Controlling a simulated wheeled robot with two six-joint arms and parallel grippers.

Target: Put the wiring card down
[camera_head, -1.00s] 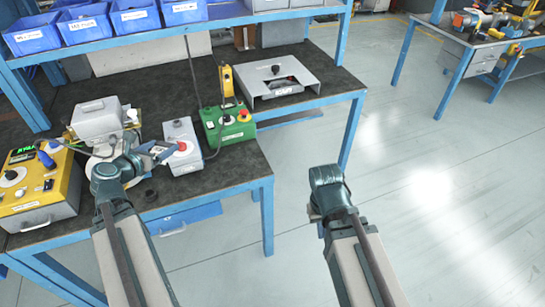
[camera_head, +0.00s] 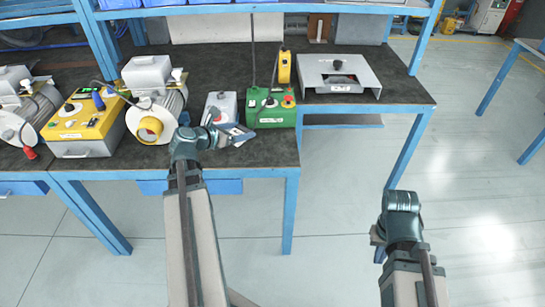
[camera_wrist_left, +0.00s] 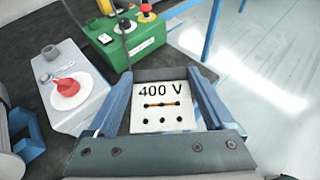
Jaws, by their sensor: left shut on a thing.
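The wiring card (camera_wrist_left: 162,105) is a white plate marked "400 V" with a few dark holes and an orange link across it. In the left wrist view it sits between the two blue fingers of my left gripper (camera_wrist_left: 160,100), which is shut on it. In the head view my left gripper (camera_head: 230,134) holds the card (camera_head: 238,130) near the bench's front edge, in front of a grey box with a red knob (camera_head: 221,105). My right gripper (camera_head: 380,240) hangs over the floor right of the bench; its fingers are mostly hidden.
A green box (camera_head: 271,107) with red and yellow buttons stands right of the grey box. Left are a blower motor (camera_head: 155,100) and a yellow tester (camera_head: 85,125). A grey metal stand (camera_head: 340,75) is at the back right. Dark bench top (camera_head: 375,95) is free around it.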

